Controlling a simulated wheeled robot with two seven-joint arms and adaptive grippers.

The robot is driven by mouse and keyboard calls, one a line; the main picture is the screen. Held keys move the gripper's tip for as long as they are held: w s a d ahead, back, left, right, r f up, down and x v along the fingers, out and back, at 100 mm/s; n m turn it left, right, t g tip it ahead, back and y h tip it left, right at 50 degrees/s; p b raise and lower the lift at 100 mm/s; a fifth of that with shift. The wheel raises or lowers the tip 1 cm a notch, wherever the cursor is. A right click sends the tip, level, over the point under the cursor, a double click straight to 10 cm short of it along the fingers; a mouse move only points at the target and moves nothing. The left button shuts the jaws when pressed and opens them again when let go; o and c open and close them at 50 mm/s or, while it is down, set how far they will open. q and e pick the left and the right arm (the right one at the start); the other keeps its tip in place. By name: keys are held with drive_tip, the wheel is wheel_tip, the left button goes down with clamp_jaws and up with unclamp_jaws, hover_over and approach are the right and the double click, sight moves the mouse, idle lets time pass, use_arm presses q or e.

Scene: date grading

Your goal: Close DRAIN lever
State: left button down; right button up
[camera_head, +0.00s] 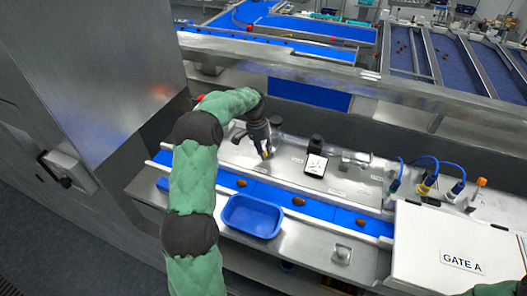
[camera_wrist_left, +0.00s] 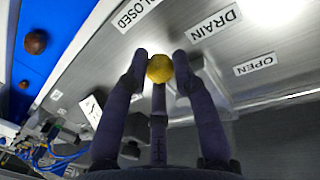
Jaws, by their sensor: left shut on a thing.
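My left gripper (camera_head: 266,152) reaches down to the steel panel behind the blue belt. In the left wrist view its fingers (camera_wrist_left: 160,66) are closed around a round yellow knob, the DRAIN lever's knob (camera_wrist_left: 160,70). The lever's rod is hidden behind the fingers. The DRAIN label (camera_wrist_left: 214,22) lies just beyond the knob to the right. The CLOSED label (camera_wrist_left: 137,13) lies beyond it to the upper left, and the OPEN label (camera_wrist_left: 255,65) lies to its right. My right gripper is out of view.
A blue belt (camera_head: 330,212) carrying several brown dates runs in front of the panel. A blue tray (camera_head: 252,216) stands at its front edge. A black-and-white device (camera_head: 316,164) stands right of my left gripper. A white GATE A cover (camera_head: 450,235) fills the right front.

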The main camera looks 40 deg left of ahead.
use_arm(q)
drive_tip(key=shift+w+a+r, duration=0.15)
drive_tip(key=shift+r, duration=0.05)
drive_tip(key=c, duration=1)
unclamp_jaws()
drive_tip(key=shift+f, duration=0.15)
drive_tip(key=r, duration=0.4)
drive_tip(key=a+r, duration=0.1)
drive_tip(key=r, duration=0.3)
drive_tip(key=a+r, duration=0.1)
drive_tip(key=r, duration=0.2)
drive_tip(key=shift+a+r, duration=0.1)
drive_tip(key=shift+r, duration=0.3)
